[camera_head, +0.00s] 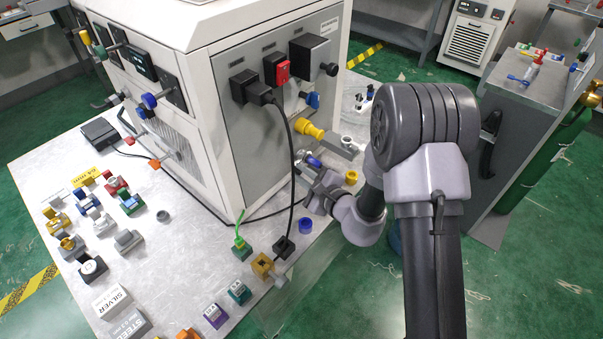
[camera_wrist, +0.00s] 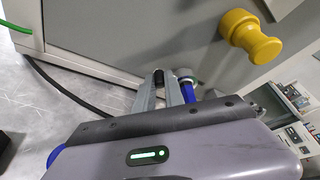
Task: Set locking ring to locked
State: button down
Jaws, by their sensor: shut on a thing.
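A blue ring (camera_head: 314,162) sits on a grey fitting low on the side of the white machine. A blue part also shows in the wrist view (camera_wrist: 188,92), right beside my fingertips. My gripper (camera_head: 306,175) is at this fitting, low in front of the machine's side panel. In the wrist view my gripper (camera_wrist: 164,84) has its fingers close together, shut on the blue ring as far as I can tell. The fingers hide much of the contact. The ring's lock marking is too small to read.
A yellow knob (camera_head: 310,130) juts from the panel above; it is large in the wrist view (camera_wrist: 250,38). A black cable (camera_head: 291,180) hangs from a plug beside my gripper.

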jog(key=shift+r, duration=0.15)
jog(key=shift+w+d+r+m+g+y+p, duration=0.6)
jog(key=shift+w+r+m+g+y+p, duration=0.35)
jog(key=shift+m+p, duration=1)
jog(key=shift+w+d+r+m+g+y+p, duration=0.75)
jog(key=shift+m+g+p, duration=0.45)
jog(key=shift+m+p, duration=0.8)
jog(key=shift+w+d+r+m+g+y+p, duration=0.5)
jog(key=shift+w+r+m+g+y+p, duration=0.45)
jog(key=shift+m+p, duration=1)
jog(key=shift+s+f+m+b, duration=0.2)
jog(key=shift+m+b, duration=0.1)
jog(key=shift+m, duration=0.1)
jog(key=c, duration=1.4)
grip_release()
jog(key=shift+r, duration=0.1)
